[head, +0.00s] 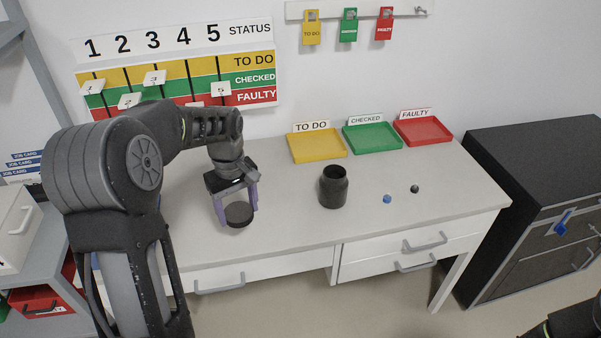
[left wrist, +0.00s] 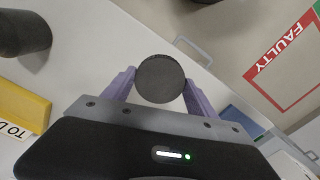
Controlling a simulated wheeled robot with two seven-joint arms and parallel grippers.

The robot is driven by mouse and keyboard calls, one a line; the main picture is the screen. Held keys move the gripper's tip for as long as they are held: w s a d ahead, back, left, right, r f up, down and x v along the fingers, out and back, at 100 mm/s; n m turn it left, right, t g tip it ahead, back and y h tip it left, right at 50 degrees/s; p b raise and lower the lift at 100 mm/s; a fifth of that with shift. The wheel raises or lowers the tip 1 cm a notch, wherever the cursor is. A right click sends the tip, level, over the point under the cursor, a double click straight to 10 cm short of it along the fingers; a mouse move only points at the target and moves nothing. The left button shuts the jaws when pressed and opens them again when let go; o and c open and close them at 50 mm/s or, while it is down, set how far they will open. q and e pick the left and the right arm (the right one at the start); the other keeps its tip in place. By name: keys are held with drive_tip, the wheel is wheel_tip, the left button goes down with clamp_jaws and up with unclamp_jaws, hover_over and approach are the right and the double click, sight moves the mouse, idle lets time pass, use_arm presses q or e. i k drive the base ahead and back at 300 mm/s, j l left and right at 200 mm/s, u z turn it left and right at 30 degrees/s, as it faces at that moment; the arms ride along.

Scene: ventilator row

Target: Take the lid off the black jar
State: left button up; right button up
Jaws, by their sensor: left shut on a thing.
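The black jar (head: 333,187) stands upright on the white table, its mouth open and dark at the top. It also shows at the upper left of the left wrist view (left wrist: 24,34). My left gripper (head: 238,208) is left of the jar, over the table. Its purple fingers are shut on the round black lid (head: 239,214), which sits between the fingertips in the left wrist view (left wrist: 160,79). The lid is apart from the jar. I cannot tell whether it touches the table. My right gripper is not in view; only a dark part of mine shows at the bottom right.
Yellow (head: 318,146), green (head: 372,137) and red (head: 423,131) trays stand along the table's back. A small blue piece (head: 387,199) and a small black piece (head: 415,188) lie right of the jar. A dark cabinet (head: 545,190) stands right of the table. The table's front edge is near the lid.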

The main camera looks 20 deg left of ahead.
sight(333, 187)
drive_tip(key=i, duration=0.9)
